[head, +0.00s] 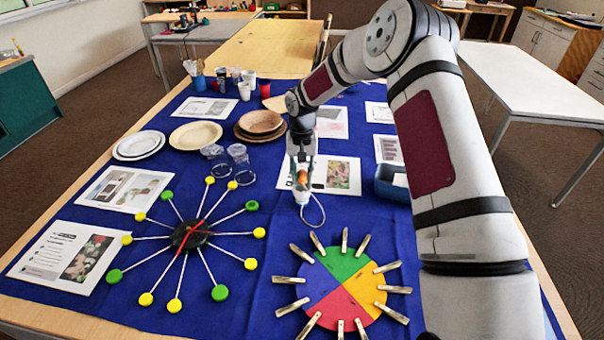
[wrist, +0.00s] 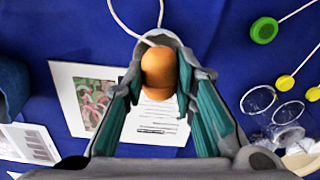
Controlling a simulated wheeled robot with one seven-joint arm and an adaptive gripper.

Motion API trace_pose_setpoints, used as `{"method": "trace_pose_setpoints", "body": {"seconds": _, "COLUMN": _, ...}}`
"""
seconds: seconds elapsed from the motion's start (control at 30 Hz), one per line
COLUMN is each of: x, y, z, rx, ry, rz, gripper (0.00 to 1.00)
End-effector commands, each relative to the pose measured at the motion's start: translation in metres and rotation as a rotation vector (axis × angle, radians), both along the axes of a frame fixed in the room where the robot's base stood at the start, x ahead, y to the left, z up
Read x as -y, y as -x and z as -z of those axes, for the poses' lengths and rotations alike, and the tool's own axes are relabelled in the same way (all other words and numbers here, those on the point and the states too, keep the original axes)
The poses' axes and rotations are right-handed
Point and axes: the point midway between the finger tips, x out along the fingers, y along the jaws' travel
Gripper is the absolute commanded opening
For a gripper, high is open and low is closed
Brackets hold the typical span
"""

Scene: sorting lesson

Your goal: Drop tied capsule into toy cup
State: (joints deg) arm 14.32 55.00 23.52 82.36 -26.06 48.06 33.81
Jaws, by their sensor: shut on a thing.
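The tied capsule is an orange-brown rounded piece (wrist: 158,72) with a white string. My gripper (wrist: 159,58) is shut on it, the fingers on either side. In the head view my gripper (head: 302,184) holds the capsule (head: 302,175) above the blue cloth, and the string (head: 322,213) hangs below in a loop. I cannot tell which cup is the toy cup. Small cups stand at the back left, among them a red cup (head: 265,88) and a white cup (head: 244,91). Clear cups (head: 238,154) lie left of my gripper and also show in the wrist view (wrist: 288,113).
A spoked wheel with yellow and green ends (head: 190,235) lies front left. A coloured disc with clothespins (head: 340,290) lies at the front. Plates (head: 196,135), a wooden bowl (head: 260,122) and printed sheets surround the middle. A blue bin (head: 392,185) is to the right.

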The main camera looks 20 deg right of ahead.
Motion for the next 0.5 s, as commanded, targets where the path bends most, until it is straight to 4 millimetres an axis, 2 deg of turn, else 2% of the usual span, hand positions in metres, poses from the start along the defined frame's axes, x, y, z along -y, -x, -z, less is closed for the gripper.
{"method": "trace_pose_setpoints", "body": {"seconds": 0.5, "x": -0.0001, "y": -0.0002, "z": 0.0044, "rx": 0.0, "ry": 0.001, "rz": -0.001, "gripper": 0.14}}
